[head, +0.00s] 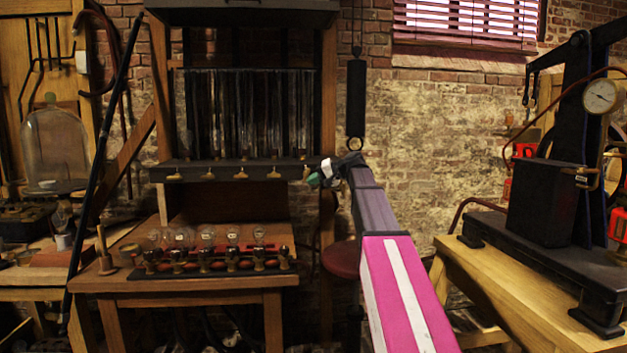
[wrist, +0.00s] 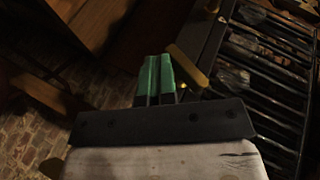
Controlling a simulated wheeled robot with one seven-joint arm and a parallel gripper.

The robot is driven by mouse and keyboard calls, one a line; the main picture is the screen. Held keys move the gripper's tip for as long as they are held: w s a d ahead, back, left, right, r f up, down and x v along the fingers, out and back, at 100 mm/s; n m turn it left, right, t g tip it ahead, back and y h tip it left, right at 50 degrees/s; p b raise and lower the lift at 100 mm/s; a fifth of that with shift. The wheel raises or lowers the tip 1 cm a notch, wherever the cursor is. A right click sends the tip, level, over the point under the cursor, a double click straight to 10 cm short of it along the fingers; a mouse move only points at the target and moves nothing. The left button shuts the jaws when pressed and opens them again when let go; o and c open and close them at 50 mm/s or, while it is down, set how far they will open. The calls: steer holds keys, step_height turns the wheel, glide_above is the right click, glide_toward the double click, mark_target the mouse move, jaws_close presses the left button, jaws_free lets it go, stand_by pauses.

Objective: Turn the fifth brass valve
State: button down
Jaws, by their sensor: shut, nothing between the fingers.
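A row of several small brass valves runs along the front of the black shelf (head: 235,168) under the glass tubes in the head view. The fifth from the left (head: 306,173) is at the shelf's right end, partly hidden by my gripper. My gripper (head: 314,180) has green fingertips and is just right of that valve. In the wrist view my gripper (wrist: 158,78) is shut and empty. A brass valve handle (wrist: 188,66) lies tilted close to the right of the fingers; I cannot tell whether they touch.
Below the shelf, a wooden table (head: 190,285) carries a row of bulbs and black-and-brass fittings. A black weight (head: 356,100) hangs to the right of the rack. A black press (head: 550,190) stands on the right bench.

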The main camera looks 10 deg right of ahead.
steer(key=m+t+y, duration=0.1)
steer(key=y, duration=0.1)
steer(key=a+m+t+y, duration=0.1)
steer(key=y, duration=0.2)
steer(key=f+m+y, duration=0.1)
steer(key=y, duration=0.1)
steer(key=shift+a+f+t, duration=0.1)
steer(key=shift+a+t, duration=0.3)
stand_by(0.4)
steer(key=shift+a, duration=0.1)
stand_by(1.6)
